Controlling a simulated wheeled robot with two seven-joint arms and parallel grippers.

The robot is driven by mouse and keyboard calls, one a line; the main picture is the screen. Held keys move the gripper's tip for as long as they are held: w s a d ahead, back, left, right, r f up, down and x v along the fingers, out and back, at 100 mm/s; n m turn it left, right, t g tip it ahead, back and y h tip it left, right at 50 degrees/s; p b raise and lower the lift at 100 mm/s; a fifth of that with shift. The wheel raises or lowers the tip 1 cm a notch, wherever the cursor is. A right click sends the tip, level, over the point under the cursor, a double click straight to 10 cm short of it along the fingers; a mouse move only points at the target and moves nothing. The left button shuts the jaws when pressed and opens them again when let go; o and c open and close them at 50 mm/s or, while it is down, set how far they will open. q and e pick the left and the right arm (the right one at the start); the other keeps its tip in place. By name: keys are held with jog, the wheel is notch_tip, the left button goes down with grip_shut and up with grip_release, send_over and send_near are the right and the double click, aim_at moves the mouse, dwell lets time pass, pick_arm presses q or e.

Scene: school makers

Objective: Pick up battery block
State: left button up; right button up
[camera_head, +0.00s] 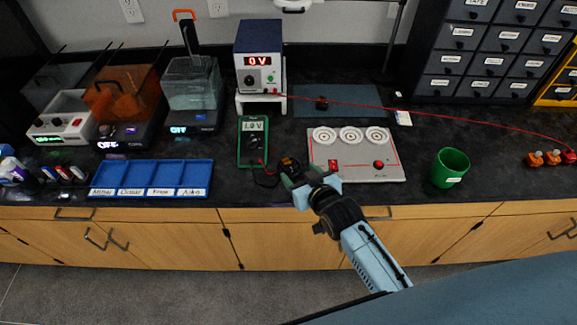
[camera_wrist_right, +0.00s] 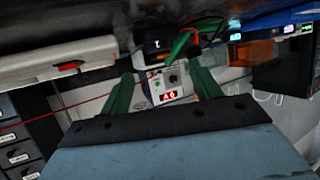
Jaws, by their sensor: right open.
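A small dark block with a yellowish top, which looks like the battery block (camera_head: 290,165), sits near the counter's front edge, between the multimeter and the white panel. My right gripper (camera_head: 303,175) is at the front edge just beside it, open. In the right wrist view, the dark block (camera_wrist_right: 156,47) shows beyond and between the spread green fingers of my right gripper (camera_wrist_right: 161,82). No contact between fingers and block is clear. My left gripper is not in view.
The green multimeter (camera_head: 253,141) and its leads lie to the left of the block. The white panel (camera_head: 357,168) with three round dials is close on the right. A green cup (camera_head: 450,168) and blue tray (camera_head: 152,178) stand farther out. A red wire crosses the counter behind.

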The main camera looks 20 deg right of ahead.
aim_at(290, 163)
jog(key=shift+b+x, duration=0.55)
jog(key=shift+x, duration=2.5)
jog(key=c, duration=1.1)
